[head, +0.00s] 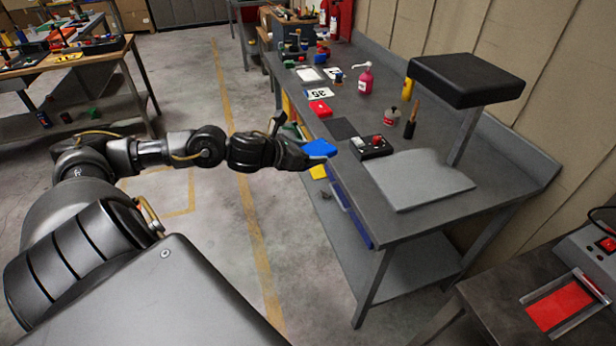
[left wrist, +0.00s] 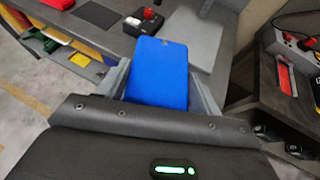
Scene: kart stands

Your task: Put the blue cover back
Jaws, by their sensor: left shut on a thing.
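The blue cover (head: 319,148) is a flat blue plate with rounded corners and a small hole near one end. It also shows in the left wrist view (left wrist: 158,72). My left gripper (head: 304,156) is shut on it at the left edge of the workbench (head: 422,225). In the left wrist view the cover lies between the two grey fingers. I cannot tell how far the cover is from the bench edge. A black control box with a red button (head: 371,147) sits on the bench just right of the cover. My right gripper is not in view.
A dark mat (head: 341,129), a red box (head: 320,108) and a pink bottle (head: 366,79) are farther back on the bench. A grey panel (head: 415,180) lies under a black padded stand (head: 466,78). Another bench with a red panel (head: 561,303) stands at lower right.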

